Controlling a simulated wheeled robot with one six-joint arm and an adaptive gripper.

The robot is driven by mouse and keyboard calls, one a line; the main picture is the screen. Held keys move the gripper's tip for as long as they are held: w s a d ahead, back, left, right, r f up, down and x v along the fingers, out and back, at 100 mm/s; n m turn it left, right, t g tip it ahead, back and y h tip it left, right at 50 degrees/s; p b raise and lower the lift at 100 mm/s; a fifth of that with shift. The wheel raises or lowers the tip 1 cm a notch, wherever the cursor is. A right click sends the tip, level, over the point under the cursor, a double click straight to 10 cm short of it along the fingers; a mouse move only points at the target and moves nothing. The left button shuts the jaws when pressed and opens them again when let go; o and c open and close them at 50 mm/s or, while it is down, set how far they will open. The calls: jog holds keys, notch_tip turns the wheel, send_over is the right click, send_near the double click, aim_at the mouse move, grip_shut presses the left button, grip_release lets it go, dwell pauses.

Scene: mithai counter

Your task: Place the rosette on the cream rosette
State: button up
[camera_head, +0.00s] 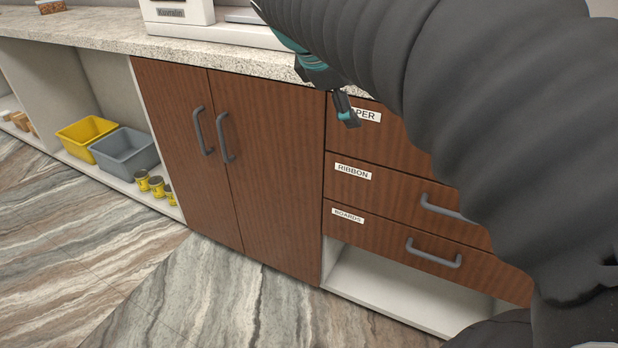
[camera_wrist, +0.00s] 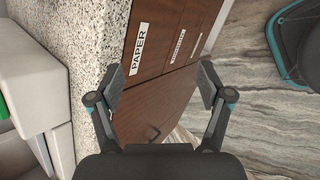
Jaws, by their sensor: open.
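I see no rosette and no cream rosette in either view. My gripper (camera_head: 347,112) is in front of the top drawer, near its PAPER label, just below the counter edge. In the wrist view my gripper (camera_wrist: 160,84) has its two fingers wide apart with nothing between them. The PAPER drawer front (camera_wrist: 150,65) and the drawers below it show beyond the fingers. My arm hides much of the right side of the head view, including part of the counter and the drawers.
A speckled counter (camera_head: 100,32) runs along the top, with a white appliance (camera_head: 178,14) on it. Below are closed cupboard doors (camera_head: 172,110), the RIBBON drawer (camera_head: 395,195) and the BOARDS drawer (camera_head: 380,238). Yellow (camera_head: 84,130) and grey (camera_head: 125,150) bins stand on a low shelf. The floor (camera_head: 150,270) in front is clear.

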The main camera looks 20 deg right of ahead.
jog(key=s+a+f+m+t+y, duration=0.1)
jog(key=s+a+f+m+y, duration=0.2)
jog(key=s+a+f+m, duration=0.2)
jog(key=s+a+f+m+t+y, duration=0.1)
jog(key=s+a+f+m+y, duration=0.3)
jog(key=f, duration=0.8)
jog(key=s+a+m, duration=0.2)
jog(key=s+a, duration=0.1)
jog(key=s, duration=0.1)
jog(key=shift+s+a+f+t, duration=0.2)
jog(key=shift+s+f+t, duration=0.1)
